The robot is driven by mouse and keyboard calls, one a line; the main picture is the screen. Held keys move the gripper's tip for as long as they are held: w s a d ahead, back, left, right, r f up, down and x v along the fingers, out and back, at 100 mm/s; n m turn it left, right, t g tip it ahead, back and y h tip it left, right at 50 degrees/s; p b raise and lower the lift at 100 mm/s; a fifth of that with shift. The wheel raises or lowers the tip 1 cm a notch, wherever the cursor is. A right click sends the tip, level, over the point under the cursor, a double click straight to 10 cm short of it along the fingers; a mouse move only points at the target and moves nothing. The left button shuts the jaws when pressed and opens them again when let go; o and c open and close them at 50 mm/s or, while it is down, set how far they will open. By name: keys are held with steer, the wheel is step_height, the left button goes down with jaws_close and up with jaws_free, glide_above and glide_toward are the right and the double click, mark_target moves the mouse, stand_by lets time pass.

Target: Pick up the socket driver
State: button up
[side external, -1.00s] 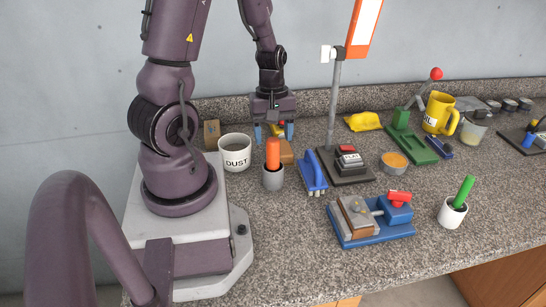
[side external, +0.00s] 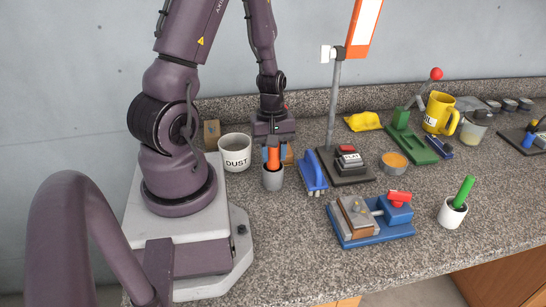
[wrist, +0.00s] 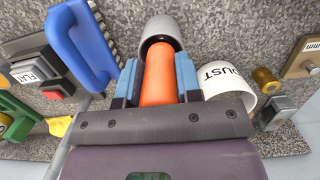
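An orange handle (side external: 273,158) stands upright in a grey cup (side external: 273,180), and its lower end is hidden inside. It looks like the socket driver, though only the handle shows. My gripper (side external: 273,149) is above the cup, with one blue finger on each side of the handle. In the wrist view, the fingers (wrist: 160,77) press close along both sides of the orange handle (wrist: 158,85), and the grey cup (wrist: 161,30) is just beyond the tips. The gripper looks shut on the handle, which is still in the cup.
A white DUST mug (side external: 235,152) stands close left of the cup, and a blue brush-like tool (side external: 312,172) close right. A lamp post base (side external: 345,168) and a blue clamp fixture (side external: 370,222) lie further right. Open counter lies in front.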

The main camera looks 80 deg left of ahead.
steer(key=shift+r, duration=0.15)
step_height(320, 180, up, 14)
stand_by(1.4)
steer(key=shift+r, duration=0.1)
stand_by(0.9)
steer(key=w+d+f+m+g, duration=0.1)
steer(key=w+d+f+m, duration=0.2)
steer(key=w+d+m, duration=0.9)
steer(key=w+d, duration=0.2)
steer(key=d, duration=0.3)
steer(key=shift+w+y, duration=0.4)
steer(key=shift+f, duration=0.45)
